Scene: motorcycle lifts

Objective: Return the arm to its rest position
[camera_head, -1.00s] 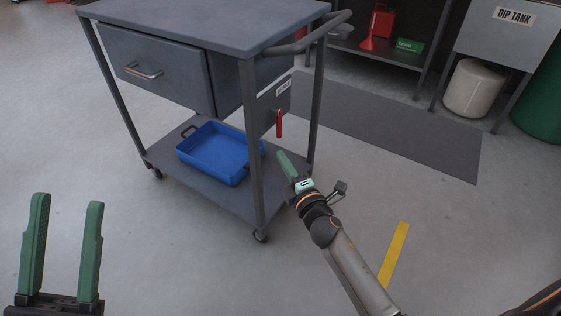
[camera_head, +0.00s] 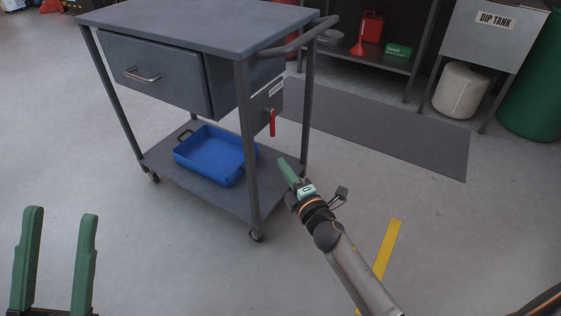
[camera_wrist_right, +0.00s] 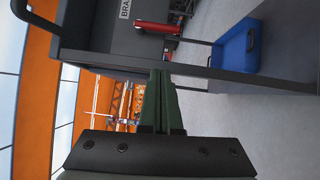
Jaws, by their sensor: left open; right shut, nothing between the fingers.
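My right gripper (camera_head: 288,171) has green fingers and is in front of the cart's right side, below the red lever. Its fingers are shut together and empty; they also show in the right wrist view (camera_wrist_right: 161,85). My left gripper (camera_head: 54,225) is at the lower left of the head view, its two green fingers apart with nothing between them. The right arm reaches in from the bottom right. Most of the left arm is out of view.
A grey cart (camera_head: 196,28) with a drawer (camera_head: 150,75) stands ahead. A blue tray (camera_head: 215,155) lies on its lower shelf. A red lever (camera_head: 272,122) hangs at its right side. A dark mat (camera_head: 390,125) and a yellow floor strip (camera_head: 386,248) lie right. Floor between the arms is clear.

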